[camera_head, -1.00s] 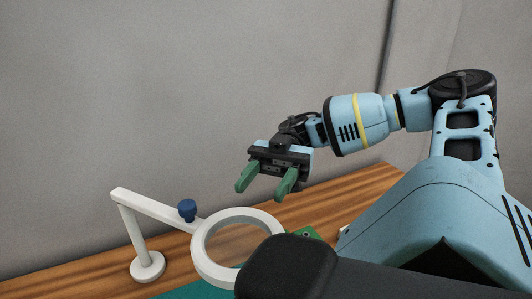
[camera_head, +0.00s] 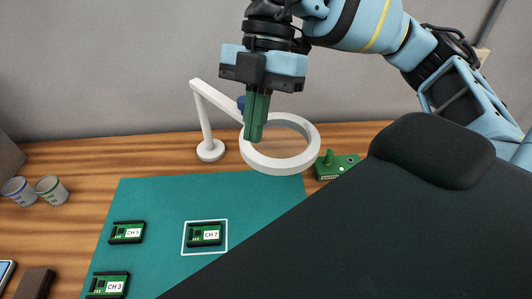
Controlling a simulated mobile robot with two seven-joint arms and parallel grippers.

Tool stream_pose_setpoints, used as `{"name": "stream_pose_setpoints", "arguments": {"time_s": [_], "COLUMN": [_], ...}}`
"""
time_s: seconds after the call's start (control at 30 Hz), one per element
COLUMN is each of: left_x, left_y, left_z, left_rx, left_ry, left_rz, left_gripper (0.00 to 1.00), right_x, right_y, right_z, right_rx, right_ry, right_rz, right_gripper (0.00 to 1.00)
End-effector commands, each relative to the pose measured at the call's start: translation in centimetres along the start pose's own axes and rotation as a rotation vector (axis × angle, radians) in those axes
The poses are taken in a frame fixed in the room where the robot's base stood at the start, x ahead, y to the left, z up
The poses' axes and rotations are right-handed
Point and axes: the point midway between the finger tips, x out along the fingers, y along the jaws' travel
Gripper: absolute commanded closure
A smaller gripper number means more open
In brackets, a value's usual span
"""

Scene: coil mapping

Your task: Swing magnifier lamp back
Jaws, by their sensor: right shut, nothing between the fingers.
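The magnifier lamp (camera_head: 203,118) is white, with a post on a round base at the back of the table. Its arm reaches right and toward me to a round lens ring (camera_head: 290,165) over the back right corner of the teal mat. A blue knob (camera_head: 241,103) on the arm is partly hidden by my right gripper. My right gripper (camera_head: 255,139) points down with its green fingers shut, empty, at the ring's left side. I cannot tell whether it touches the ring. My left gripper is not in view.
The teal mat (camera_head: 150,205) holds several green boards, one labelled CH 7 (camera_head: 205,234) inside a white outline. A green device (camera_head: 337,166) stands right of the ring. Two cups (camera_head: 52,189) stand at left. A dark body part covers the lower right.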

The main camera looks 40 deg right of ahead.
Motion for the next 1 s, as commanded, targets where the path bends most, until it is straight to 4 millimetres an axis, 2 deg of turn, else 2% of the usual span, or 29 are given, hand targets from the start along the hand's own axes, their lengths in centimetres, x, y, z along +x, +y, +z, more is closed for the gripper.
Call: {"name": "stream_pose_setpoints", "arguments": {"time_s": [0.03, 0.13, 0.47, 0.67, 1.0], "left_x": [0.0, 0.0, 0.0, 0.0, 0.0], "left_y": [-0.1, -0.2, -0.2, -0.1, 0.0], "left_z": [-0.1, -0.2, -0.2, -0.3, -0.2], "left_rx": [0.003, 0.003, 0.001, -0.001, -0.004], "left_ry": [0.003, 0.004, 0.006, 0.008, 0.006], "left_rz": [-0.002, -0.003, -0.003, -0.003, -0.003], "left_gripper": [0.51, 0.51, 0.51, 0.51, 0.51], "right_x": [-0.6, -0.9, -0.2, 2.7, 9.0], "right_y": [0.6, 1.2, 1.5, 1.6, 2.1], "right_z": [-0.8, -1.3, -1.3, -0.9, -0.3], "right_rx": [-0.002, 0.010, 0.018, 0.017, 0.017], "right_ry": [-0.046, -0.093, -0.104, -0.103, -0.101], "right_rz": [0.033, 0.066, 0.072, 0.070, 0.069], "right_gripper": [1.00, 1.00, 1.00, 1.00, 1.00]}}
